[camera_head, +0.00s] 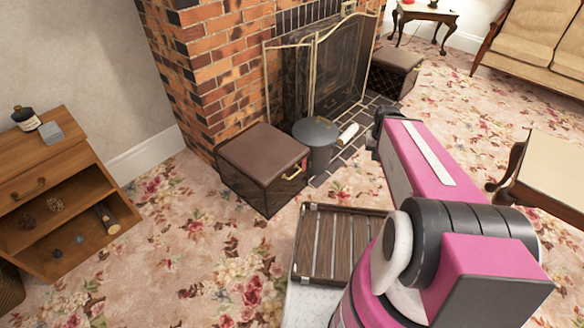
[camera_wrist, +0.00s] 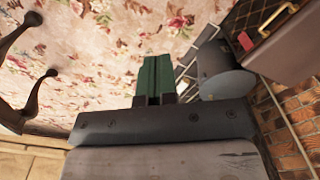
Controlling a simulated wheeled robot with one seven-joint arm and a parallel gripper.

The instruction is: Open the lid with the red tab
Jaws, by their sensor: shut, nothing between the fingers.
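A dark box (camera_head: 245,187) with a brown padded lid (camera_head: 262,152) stands on the carpet in front of the brick fireplace. The lid is shut. A small red tab (camera_head: 304,163) shows at its right edge, above a brass handle (camera_head: 291,174). In the wrist view the red tab (camera_wrist: 245,41) is at the upper right, beside the handle (camera_wrist: 278,20). My gripper (camera_wrist: 158,62) has green fingers, shut together with nothing between them. It is apart from the box. In the head view my pink arm reaches forward, right of the box, and the fingers cannot be made out.
A grey lidded bucket (camera_head: 316,140) stands right beside the box, with a white roll (camera_head: 348,134) near it. A second brown-topped box (camera_head: 397,61) is farther back. A wooden cabinet (camera_head: 58,190) is at left and a table (camera_head: 555,170) at right.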

